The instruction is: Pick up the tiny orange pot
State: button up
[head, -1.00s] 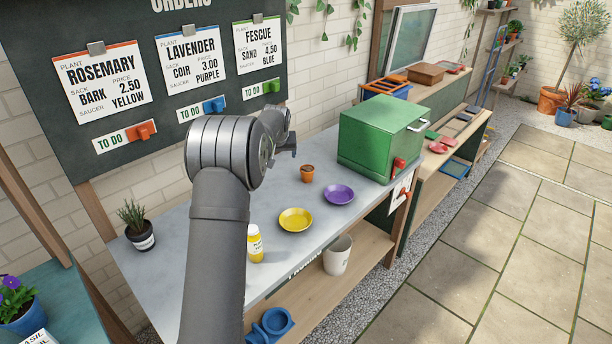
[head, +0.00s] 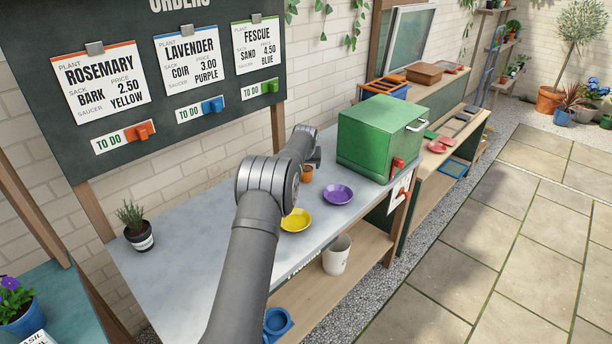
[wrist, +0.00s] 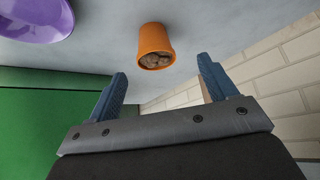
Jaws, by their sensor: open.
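The tiny orange pot (head: 306,174) stands on the grey bench, left of the green box, partly hidden by my arm in the head view. In the wrist view the orange pot (wrist: 156,46) shows ahead of my gripper, with brown contents in its mouth. My gripper (wrist: 161,88) has its two blue-padded fingers spread apart with nothing between them. The pot is apart from the fingers, beyond their tips. In the head view my gripper (head: 313,156) is near the pot, and its fingers are hard to make out.
A purple saucer (head: 339,194) and a yellow saucer (head: 304,220) lie in front of the pot. The green box (head: 372,140) stands to the right. A potted plant (head: 134,226) stands at the bench's left end. The bench's left part (head: 190,240) is clear.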

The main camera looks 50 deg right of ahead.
aim_at(306, 171)
jog(key=shift+x, duration=0.85)
jog(key=shift+w+d+f, duration=0.1)
jog(key=shift+d+f, duration=0.25)
jog(key=shift+f, duration=0.3)
jog(key=shift+w+d+f, duration=0.15)
jog(key=shift+d+f, duration=0.25)
jog(key=shift+f, duration=0.25)
jog(key=shift+x, duration=1.15)
jog(key=shift+r, duration=0.1)
jog(key=c, duration=1.1)
jog(key=shift+r, duration=0.1)
